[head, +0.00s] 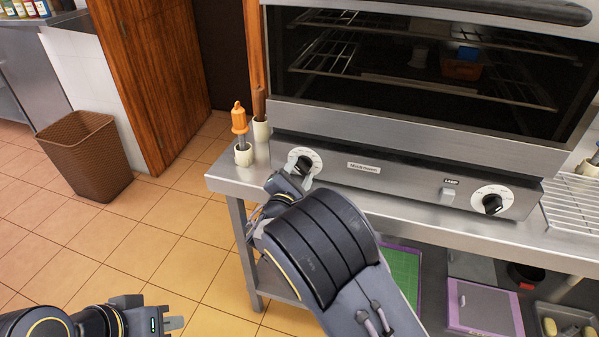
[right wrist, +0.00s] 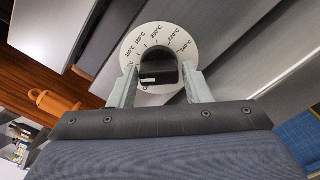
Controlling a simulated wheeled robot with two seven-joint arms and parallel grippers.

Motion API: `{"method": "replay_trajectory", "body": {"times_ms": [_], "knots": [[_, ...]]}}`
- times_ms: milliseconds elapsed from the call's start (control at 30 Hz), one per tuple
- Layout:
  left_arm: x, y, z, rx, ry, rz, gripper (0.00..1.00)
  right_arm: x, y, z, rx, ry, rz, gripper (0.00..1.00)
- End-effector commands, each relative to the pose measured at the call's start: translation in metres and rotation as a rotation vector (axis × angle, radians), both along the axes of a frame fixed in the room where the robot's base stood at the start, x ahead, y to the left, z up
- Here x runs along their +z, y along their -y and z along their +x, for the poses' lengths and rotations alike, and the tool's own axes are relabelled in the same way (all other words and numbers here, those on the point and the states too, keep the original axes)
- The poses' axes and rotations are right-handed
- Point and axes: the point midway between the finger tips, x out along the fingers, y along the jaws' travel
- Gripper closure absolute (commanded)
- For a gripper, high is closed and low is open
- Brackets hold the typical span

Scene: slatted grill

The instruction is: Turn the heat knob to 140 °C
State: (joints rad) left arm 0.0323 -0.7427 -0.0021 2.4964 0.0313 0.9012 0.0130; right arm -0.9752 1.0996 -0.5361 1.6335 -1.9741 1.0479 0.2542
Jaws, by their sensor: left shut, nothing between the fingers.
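The heat knob (head: 303,165) is the black left-hand knob on the oven's front panel, on a white round dial (head: 316,157). In the right wrist view the black knob (right wrist: 158,70) sits in front of me, with 160 to 240 °C labels readable above it. The dial's lower part is hidden, and I cannot tell the exact setting. My right gripper (right wrist: 160,77) has its fingers on either side of the knob, apart, with narrow gaps seeming to show. My left gripper (head: 176,323) is shut and empty, low at the left, far from the oven.
The oven panel (head: 400,180) also has a lamp switch (head: 447,194) and a second knob (head: 492,204) at right. An orange-handled tool (head: 239,118) stands in a holder left of the oven. A wicker bin (head: 85,155) stands on the floor; the tiles around it are clear.

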Motion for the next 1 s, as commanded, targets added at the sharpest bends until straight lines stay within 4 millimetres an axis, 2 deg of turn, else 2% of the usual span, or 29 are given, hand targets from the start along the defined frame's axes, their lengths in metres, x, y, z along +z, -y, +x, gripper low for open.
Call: {"method": "replay_trajectory", "body": {"times_ms": [33, 100, 433, 800, 1000], "knots": [[0.0, 0.0, 0.0, 0.0, 0.0, 0.0, 1.0, 0.0, 0.0, 0.0, 0.0, 0.0, 0.0, 0.49], [0.0, 0.0, 0.0, 0.0, 0.0, 0.0, 1.0, 0.0, 0.0, 0.0, 0.0, 0.0, 0.0, 0.42], [-0.001, 0.0, 0.0, 0.0, 0.0, 0.0, 1.0, 0.0, -0.002, -0.004, 0.001, 0.002, 0.001, 0.42], [-0.012, 0.0, 0.0, 0.0, 0.0, 0.0, 1.0, -0.001, -0.02, -0.059, 0.002, 0.001, 0.001, 0.42], [-0.014, 0.0, 0.0, 0.0, 0.0, 0.0, 1.0, 0.0, -0.024, -0.073, 0.001, 0.001, 0.001, 0.42]]}}
